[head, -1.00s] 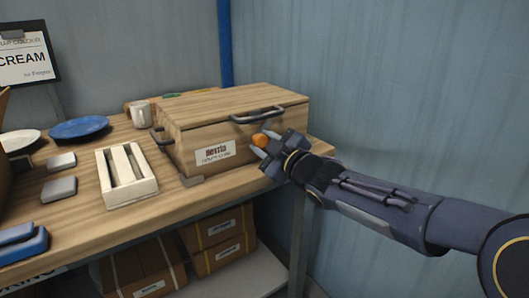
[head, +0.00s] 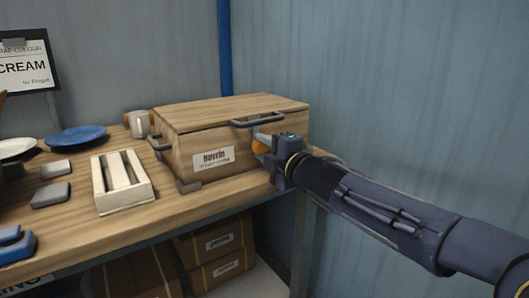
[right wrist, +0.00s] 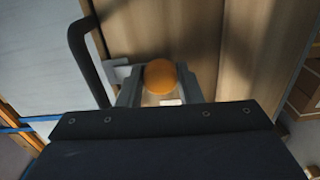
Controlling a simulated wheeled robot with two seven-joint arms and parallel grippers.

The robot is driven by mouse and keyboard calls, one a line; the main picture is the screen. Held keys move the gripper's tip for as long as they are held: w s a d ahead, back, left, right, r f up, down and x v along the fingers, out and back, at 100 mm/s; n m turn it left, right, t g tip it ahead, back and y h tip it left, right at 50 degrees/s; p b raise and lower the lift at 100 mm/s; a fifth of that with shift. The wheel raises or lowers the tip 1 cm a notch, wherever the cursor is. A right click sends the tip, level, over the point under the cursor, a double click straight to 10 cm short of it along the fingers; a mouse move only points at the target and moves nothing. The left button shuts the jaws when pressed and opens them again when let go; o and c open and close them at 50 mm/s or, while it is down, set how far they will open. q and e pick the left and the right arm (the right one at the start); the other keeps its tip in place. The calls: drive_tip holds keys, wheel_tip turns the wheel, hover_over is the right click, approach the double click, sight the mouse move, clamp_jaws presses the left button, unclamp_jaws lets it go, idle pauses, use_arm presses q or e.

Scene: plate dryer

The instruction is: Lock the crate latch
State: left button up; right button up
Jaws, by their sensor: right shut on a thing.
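The wooden crate (head: 235,150) stands on the bench with its lid down and a dark handle (head: 258,119) at the front top edge. The latch's orange knob (head: 259,146) is on the crate's front, below the handle. It also shows in the right wrist view (right wrist: 160,77). My right gripper (head: 265,145) is at the crate's front, shut on the orange knob, with one finger on each side (right wrist: 160,90). A pale metal piece (right wrist: 119,74) shows beside the knob. The latch's locked or unlocked position is hard to tell. My left gripper is out of view.
A white slatted rack (head: 122,182), grey blocks (head: 51,194), a blue plate (head: 77,136) and a mug (head: 139,123) stand left of the crate. Cardboard boxes (head: 220,245) sit on the shelf below. The wall (head: 400,80) is behind my right arm.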

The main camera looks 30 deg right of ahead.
drive_tip(key=shift+n, duration=0.4)
drive_tip(key=o, duration=0.9)
drive_tip(key=shift+o, duration=0.2)
drive_tip(key=s+p, duration=0.2)
drive_tip(key=s, duration=0.5)
drive_tip(key=shift+s+d+p, duration=0.3)
drive_tip(key=shift+s+p, duration=0.05)
drive_tip(key=shift+s, duration=0.05)
